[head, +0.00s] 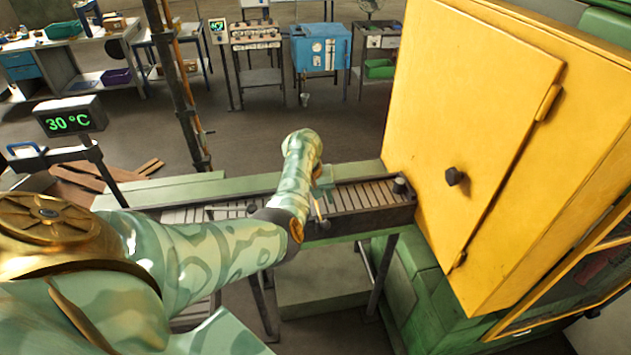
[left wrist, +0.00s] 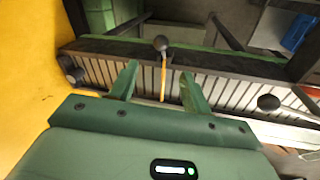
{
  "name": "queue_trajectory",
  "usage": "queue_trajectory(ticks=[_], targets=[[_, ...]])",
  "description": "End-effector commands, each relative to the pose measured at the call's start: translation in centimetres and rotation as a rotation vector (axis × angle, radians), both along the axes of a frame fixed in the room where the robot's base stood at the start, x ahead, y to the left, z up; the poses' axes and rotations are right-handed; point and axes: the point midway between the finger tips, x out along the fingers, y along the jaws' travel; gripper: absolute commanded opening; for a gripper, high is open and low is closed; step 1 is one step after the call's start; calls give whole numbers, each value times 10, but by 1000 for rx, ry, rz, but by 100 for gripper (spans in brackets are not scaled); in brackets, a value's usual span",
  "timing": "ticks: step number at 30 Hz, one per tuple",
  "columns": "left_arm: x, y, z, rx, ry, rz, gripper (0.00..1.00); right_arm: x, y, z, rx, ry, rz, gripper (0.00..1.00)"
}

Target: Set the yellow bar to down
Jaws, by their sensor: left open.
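The yellow bar (left wrist: 163,82) is a thin rod with a dark ball at its end, at the side of the roller conveyor. In the left wrist view it stands between the two fingers of my left gripper (left wrist: 160,72), which is open, with a gap on both sides. In the head view the bar (head: 318,208) is small and partly hidden by my left arm and gripper (head: 321,185), above the conveyor (head: 358,222). My right gripper is not in view.
A big yellow cabinet (head: 470,110) with a dark knob (head: 454,176) stands at the conveyor's right end. Another dark ball knob (left wrist: 268,102) is farther along the conveyor. A display (head: 69,117) reading 30 °C stands at the left. Workbenches line the back; the floor between is mostly clear.

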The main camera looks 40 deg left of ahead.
Motion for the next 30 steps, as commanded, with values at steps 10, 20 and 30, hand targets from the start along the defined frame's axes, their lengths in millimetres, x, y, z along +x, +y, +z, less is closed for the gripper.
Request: queue_trajectory(ticks=[10,20,30], targets=[[-6,3,28,0,1,0,48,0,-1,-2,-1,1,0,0],[-6,3,28,0,2,0,48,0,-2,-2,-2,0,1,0],[-17,-1,-29,43,20,-32,48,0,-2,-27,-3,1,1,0]])
